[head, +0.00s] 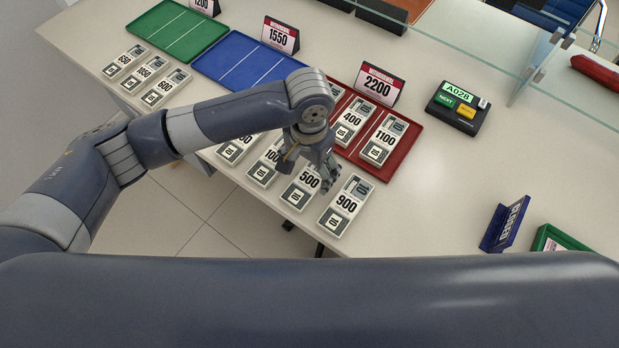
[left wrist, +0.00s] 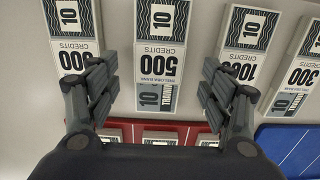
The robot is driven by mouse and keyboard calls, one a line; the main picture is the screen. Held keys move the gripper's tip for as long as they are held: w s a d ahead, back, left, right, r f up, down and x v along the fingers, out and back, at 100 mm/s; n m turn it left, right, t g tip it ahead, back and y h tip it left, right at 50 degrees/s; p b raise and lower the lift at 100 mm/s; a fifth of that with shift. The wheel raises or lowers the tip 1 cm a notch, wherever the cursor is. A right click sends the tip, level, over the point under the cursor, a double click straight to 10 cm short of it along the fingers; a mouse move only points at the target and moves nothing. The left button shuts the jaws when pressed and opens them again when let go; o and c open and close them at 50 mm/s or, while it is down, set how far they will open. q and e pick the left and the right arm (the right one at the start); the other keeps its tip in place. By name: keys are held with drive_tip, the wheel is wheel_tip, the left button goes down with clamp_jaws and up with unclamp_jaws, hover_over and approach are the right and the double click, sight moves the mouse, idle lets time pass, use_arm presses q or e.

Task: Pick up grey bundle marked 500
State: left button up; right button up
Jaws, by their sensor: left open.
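The grey bundle marked 500 (head: 301,194) lies flat on the counter near its front edge, in a row between the bundle marked 900 (head: 344,206) and one marked 1000 (head: 266,160). My left gripper (head: 308,174) is over the far end of the 500 bundle and partly hides it. In the left wrist view the 500 bundle (left wrist: 162,42) shows between the two spread fingers of the gripper (left wrist: 160,66). The gripper is open and empty. I cannot tell how far its fingertips are above the counter. My right gripper is not in view.
A red tray (head: 376,167) with bundles marked 400 (head: 352,122) and 1100 (head: 384,140) lies just behind. Blue (head: 240,66) and green (head: 180,32) trays stand further left. A queue device (head: 457,110) stands right of the red tray. The counter's right middle is clear.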

sight(309, 180)
use_arm(q)
drive_tip(key=shift+f, duration=1.6)
drive_tip(key=shift+c, duration=0.5)
drive_tip(key=c, duration=1.1)
drive_tip(key=shift+o, duration=0.2)
drive_tip(key=shift+r, duration=0.15)
